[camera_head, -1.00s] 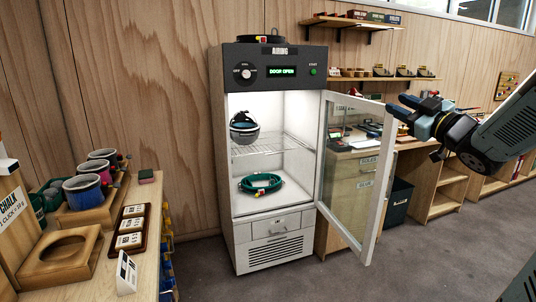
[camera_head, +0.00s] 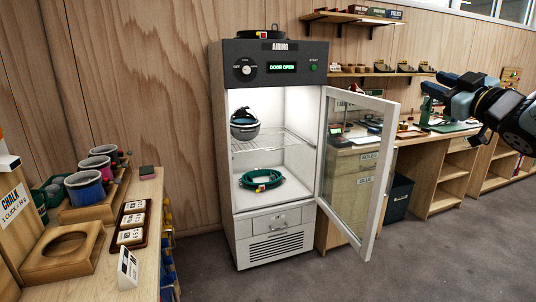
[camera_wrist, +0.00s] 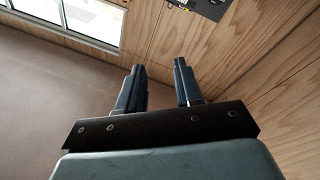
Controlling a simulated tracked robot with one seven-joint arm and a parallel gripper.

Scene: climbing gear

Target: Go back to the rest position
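My gripper (camera_head: 428,84) is raised at the right of the head view, to the right of the open glass door and in front of the back wall. In the wrist view my gripper (camera_wrist: 160,82) has its two dark fingers apart, with nothing between them. The airing cabinet (camera_head: 226,140) stands in the middle with its display reading "DOOR OPEN". Its glass door (camera_head: 376,195) is swung open to the right. A dark helmet-like item (camera_head: 244,124) sits on the wire shelf. A green coiled rope (camera_head: 262,181) lies on the cabinet floor.
A wooden counter (camera_head: 150,190) at the left holds cups, a chalk stand and label blocks. A workbench (camera_head: 440,142) runs along the back wall at the right, under a wall shelf (camera_head: 352,18). A dark bin (camera_head: 398,198) stands beside it. The grey floor (camera_head: 440,255) in front is clear.

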